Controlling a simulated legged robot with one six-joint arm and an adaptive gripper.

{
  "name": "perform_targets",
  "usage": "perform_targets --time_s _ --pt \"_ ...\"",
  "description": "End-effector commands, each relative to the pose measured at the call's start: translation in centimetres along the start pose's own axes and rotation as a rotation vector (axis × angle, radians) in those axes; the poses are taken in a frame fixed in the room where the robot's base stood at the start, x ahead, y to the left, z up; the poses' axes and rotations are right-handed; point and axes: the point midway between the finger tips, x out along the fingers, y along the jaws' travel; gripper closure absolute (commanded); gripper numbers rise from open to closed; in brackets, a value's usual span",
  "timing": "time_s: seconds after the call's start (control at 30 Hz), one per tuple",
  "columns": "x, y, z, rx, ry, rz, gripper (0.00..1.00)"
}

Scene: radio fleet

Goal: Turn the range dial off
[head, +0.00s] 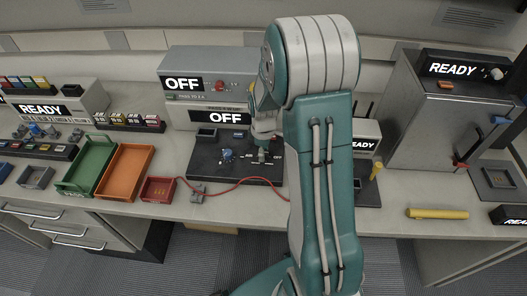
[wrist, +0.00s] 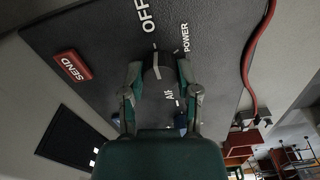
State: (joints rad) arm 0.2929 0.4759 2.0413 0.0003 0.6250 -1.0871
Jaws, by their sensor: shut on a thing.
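A dark round dial (wrist: 161,88) sits on a black panel between my fingers in the wrist view. It has a pale line on its top pointing roughly toward the white word OFF. My gripper (wrist: 158,70) is shut on the dial, one finger on each side. In the head view my gripper (head: 263,148) reaches down onto the black panel (head: 207,175), right of a blue knob (head: 227,155), and mostly hides the dial. The word POWER is printed near the dial; I cannot read a range label.
A red cable (head: 237,186) crosses the panel's front. Green (head: 67,186) and orange trays stand left.

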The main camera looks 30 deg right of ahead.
Motion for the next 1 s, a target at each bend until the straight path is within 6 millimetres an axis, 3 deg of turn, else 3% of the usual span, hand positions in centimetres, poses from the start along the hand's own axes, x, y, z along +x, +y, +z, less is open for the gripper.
perform_targets --time_s 0.33,0.37,0.4,0.43,0.83,1.0 --pt "0.0 0.2 -0.2 -0.003 0.004 0.006 1.00" --pt "0.0 0.2 -0.2 -0.003 0.004 0.006 0.49" --pt "0.0 0.1 -0.2 -0.003 0.003 0.006 0.31" --pt "0.0 0.1 -0.1 -0.003 0.003 0.005 0.24" --pt "-0.2 0.1 -0.1 -0.002 0.001 0.002 0.24" --pt "-2.3 0.1 -0.1 -0.002 0.003 0.005 0.24"
